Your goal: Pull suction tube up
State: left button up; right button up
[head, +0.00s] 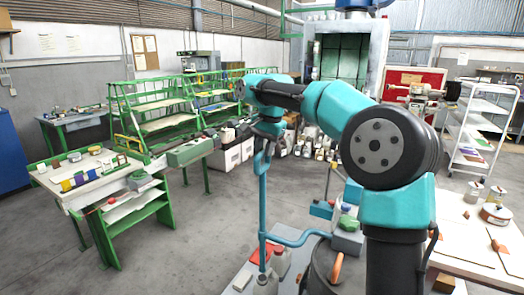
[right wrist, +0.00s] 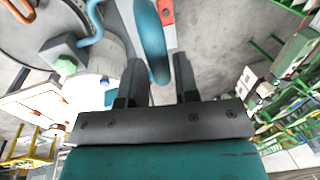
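The teal suction tube (head: 263,205) stands nearly upright in the head view, with a bent top and its lower end at a pale container (head: 265,285). A side branch bends right toward a dark drum (head: 320,275). My right gripper (head: 266,132) is at the tube's top, pointing down. The tube hides part of the fingertips' contact. My left gripper is out of view.
A workbench (head: 470,240) is at right and a green-framed table (head: 85,190) at left. The concrete floor (head: 190,240) left of the tube is clear.

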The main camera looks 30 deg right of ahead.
jog(key=o, duration=0.3)
jog(key=shift+f, duration=0.2)
jog(key=shift+r, duration=0.1)
jog(key=v, duration=1.7)
jog(key=shift+w+r, duration=0.1)
jog(key=shift+r, duration=0.05)
